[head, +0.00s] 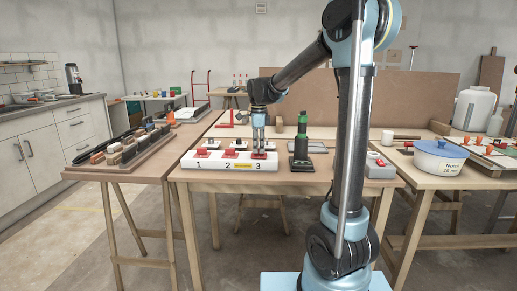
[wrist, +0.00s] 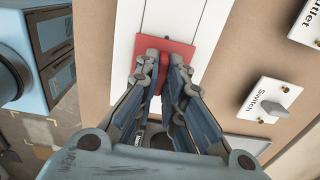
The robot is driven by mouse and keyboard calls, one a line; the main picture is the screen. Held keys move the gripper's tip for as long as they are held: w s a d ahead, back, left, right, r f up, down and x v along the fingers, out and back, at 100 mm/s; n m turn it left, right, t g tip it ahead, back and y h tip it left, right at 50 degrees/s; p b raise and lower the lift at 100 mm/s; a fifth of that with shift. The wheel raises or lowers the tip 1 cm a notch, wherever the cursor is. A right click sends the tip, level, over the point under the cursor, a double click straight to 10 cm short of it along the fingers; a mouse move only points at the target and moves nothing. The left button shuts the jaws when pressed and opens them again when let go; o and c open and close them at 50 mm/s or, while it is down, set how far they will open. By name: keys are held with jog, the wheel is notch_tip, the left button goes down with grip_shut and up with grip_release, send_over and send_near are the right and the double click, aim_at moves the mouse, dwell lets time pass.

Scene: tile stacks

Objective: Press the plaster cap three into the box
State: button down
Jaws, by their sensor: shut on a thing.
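A long white box (head: 229,179) lies along the front of the table, marked 1, 2 and 3 on its front face. Red caps sit on its top above 1 (head: 208,143) and 2 (head: 237,143). My gripper (head: 258,150) points straight down over position 3 and is shut on the red cap three (head: 259,157). In the wrist view this cap (wrist: 166,44) is a flat red plate between and under the fingers, over the white box top (wrist: 205,17). Whether it is fully seated cannot be told, as the fingers hide its middle.
A green and black upright thing (head: 301,147) stands just right of the box. A grey box with a red top (head: 379,166) is farther right. Boxes labelled Switch (wrist: 262,100) and Outlet (wrist: 309,24) show in the wrist view. A side table at left holds dark blocks (head: 127,152).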

jog(key=c, duration=1.6)
grip_release()
jog(key=shift+r, duration=0.1)
jog(key=shift+r, duration=2.9)
jog(key=shift+r, duration=0.15)
